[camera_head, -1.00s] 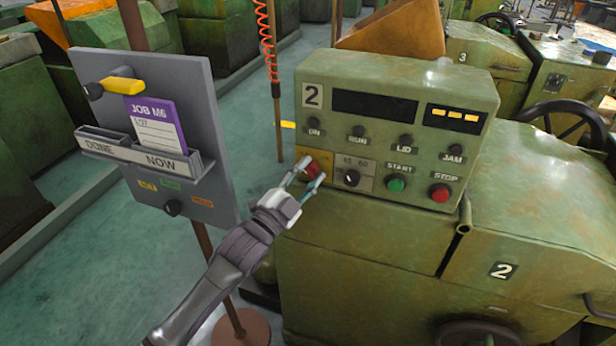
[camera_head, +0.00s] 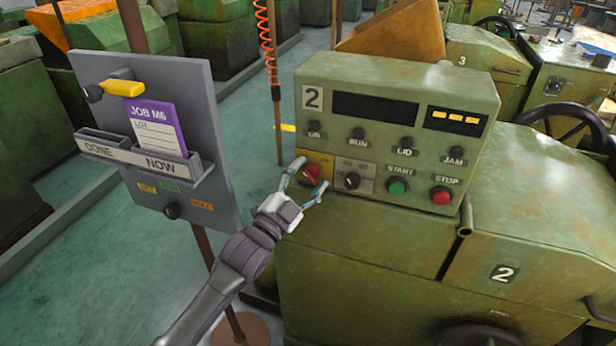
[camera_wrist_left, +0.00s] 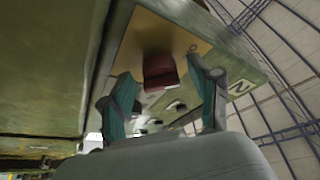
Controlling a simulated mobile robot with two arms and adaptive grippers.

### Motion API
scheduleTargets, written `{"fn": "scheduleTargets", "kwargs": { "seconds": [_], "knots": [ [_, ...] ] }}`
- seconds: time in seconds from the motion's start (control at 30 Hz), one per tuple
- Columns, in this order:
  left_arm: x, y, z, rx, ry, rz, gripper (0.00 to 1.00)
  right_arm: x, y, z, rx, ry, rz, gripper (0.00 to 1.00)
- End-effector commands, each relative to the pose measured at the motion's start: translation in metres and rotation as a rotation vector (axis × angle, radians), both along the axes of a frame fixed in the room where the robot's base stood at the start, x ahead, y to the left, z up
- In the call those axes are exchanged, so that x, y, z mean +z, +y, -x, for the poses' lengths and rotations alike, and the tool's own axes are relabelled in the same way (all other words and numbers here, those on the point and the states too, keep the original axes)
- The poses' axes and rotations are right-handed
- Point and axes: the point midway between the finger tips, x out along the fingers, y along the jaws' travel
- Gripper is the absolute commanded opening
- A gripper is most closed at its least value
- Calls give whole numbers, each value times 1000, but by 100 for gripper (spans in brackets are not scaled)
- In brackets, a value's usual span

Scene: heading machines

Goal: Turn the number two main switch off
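The number two machine's control panel (camera_head: 384,118) has a yellow plate at its lower left with the red main switch knob (camera_head: 310,172) on it. My left gripper (camera_head: 312,174) is open in front of this knob, one finger on each side, with gaps visible. In the left wrist view, the red knob (camera_wrist_left: 160,72) sits between the two spread fingers, on the yellow plate (camera_wrist_left: 150,32). The fingers look apart from the knob. The knob's exact angle is hard to read. My right gripper is not in view.
A small black selector (camera_head: 351,181), a green start button (camera_head: 397,187) and a red stop button (camera_head: 440,195) sit right of the switch. A grey job board (camera_head: 208,130) on a post stands to the left. A red coiled cable (camera_head: 265,40) hangs behind.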

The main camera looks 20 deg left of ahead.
Motion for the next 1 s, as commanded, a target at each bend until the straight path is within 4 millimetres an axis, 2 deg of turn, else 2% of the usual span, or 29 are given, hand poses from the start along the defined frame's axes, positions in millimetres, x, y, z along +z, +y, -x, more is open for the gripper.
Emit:
{"fn": "scheduleTargets", "kwargs": {
  "seconds": [0.23, 0.33, 0.8, 1.0],
  "knots": [
    [0, 1, 2, 1, -2, -1, 62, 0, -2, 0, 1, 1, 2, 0],
    [-3, 3, 10, 0, -1, -2, 62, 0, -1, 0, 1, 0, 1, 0],
    [-28, 30, 93, 0, 1, -3, 62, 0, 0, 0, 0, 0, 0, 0],
    [-32, 35, 108, 0, 0, -1, 62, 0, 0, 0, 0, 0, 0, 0]
  ]
}}
